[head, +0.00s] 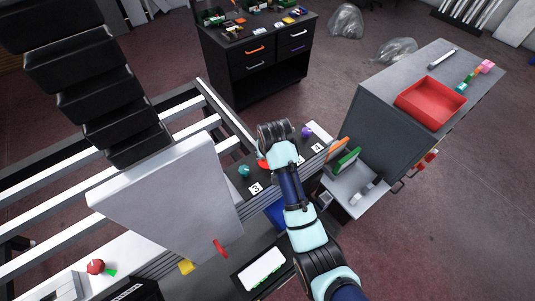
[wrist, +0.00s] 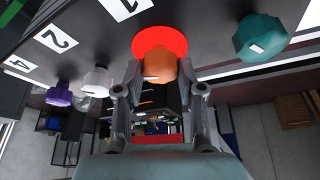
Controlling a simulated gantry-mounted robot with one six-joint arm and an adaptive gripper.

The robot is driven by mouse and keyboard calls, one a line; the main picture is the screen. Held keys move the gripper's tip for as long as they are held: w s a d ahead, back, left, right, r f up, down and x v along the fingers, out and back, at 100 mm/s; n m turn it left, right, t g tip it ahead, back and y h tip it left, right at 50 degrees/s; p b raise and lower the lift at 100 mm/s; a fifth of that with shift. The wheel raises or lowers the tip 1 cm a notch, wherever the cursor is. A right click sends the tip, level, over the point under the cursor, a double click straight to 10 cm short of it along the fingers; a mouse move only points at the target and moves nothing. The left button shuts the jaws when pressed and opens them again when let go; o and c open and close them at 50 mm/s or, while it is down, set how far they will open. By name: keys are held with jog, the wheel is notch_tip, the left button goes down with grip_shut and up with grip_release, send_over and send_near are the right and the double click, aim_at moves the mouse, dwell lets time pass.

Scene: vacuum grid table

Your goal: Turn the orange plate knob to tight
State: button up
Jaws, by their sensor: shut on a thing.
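The orange plate knob (wrist: 160,66) is between my gripper's fingertips in the wrist view. A small pale mark shows low on its face. A bright red-orange disc (wrist: 158,40) shows behind it against the dark panel. My gripper (wrist: 160,80) is shut on the knob, with one finger at each side. I cannot tell the knob's turn angle.
A teal knob (wrist: 260,38) is close to the right of my gripper in the wrist view. A white knob (wrist: 97,82) and a purple knob (wrist: 59,95) are to the left. A grey cabinet with a red tray (head: 430,102) stands right in the head view.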

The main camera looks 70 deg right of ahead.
jog(key=m+g, duration=0.1)
jog(key=m, duration=0.1)
jog(key=m+g, duration=0.1)
jog(key=m, duration=0.2)
jog(key=shift+w+h, duration=0.1)
jog(key=shift+h, duration=0.2)
dwell(0.4)
jog(key=o, duration=1.1)
jog(key=shift+o, duration=0.2)
jog(key=v, duration=0.7)
jog(key=shift+r, duration=0.2)
jog(key=shift+a, duration=0.15)
